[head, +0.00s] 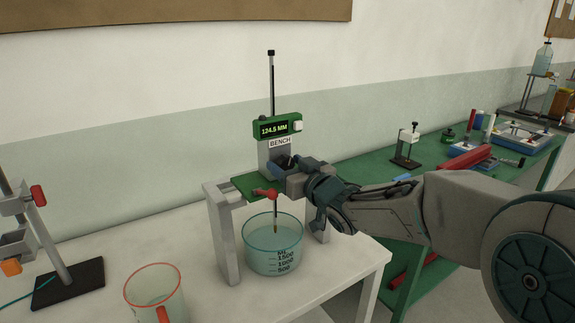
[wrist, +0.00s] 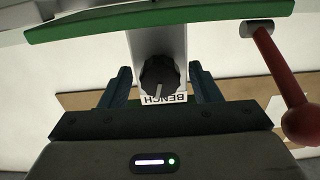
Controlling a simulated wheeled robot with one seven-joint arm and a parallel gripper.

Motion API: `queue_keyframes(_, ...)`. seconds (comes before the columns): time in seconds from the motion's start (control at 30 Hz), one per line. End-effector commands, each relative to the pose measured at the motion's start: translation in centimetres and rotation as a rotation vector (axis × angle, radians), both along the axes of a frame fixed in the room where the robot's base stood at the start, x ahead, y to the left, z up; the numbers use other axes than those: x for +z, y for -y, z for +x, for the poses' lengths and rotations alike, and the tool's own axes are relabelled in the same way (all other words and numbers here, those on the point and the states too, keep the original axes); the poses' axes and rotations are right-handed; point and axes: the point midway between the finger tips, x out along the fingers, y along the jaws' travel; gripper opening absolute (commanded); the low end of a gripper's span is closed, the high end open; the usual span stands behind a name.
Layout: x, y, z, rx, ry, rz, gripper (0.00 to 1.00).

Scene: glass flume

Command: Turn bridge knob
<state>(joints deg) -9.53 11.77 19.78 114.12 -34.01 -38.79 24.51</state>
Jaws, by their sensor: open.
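The bridge (head: 222,240) is a grey frame with a green top plate over a glass beaker (head: 272,250). On it stands a post labelled BENCH, with a green display reading 124.5 MM (head: 278,127). In the wrist view the black knob (wrist: 159,76) with a pale pointer mark sits on the post's face. My gripper (wrist: 160,88) is open, one finger on each side of the knob, with gaps visible on both sides. In the head view my gripper (head: 287,163) is at the post below the label and largely hides the knob.
A red-balled lever (wrist: 300,122) sits right of my gripper in the wrist view. A thin rod hangs into the beaker. A red-rimmed jug (head: 155,290) and a clamp stand (head: 65,285) are at left. A green bench (head: 375,170) with apparatus is behind my arm.

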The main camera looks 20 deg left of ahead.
Motion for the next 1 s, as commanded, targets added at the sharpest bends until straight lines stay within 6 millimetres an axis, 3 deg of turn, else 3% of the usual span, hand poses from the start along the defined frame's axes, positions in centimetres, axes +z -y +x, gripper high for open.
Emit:
queue_keyframes(0.13,-0.01,0.01,-0.01,0.0,0.0,0.0,0.57)
queue_keyframes(0.3,-0.01,0.02,-0.01,0.0,0.0,0.0,0.12)
queue_keyframes(0.53,0.15,0.09,0.04,-0.001,-0.039,0.032,0.12)
queue_keyframes(1.0,0.08,0.1,0.06,-0.001,-0.318,0.273,0.12)
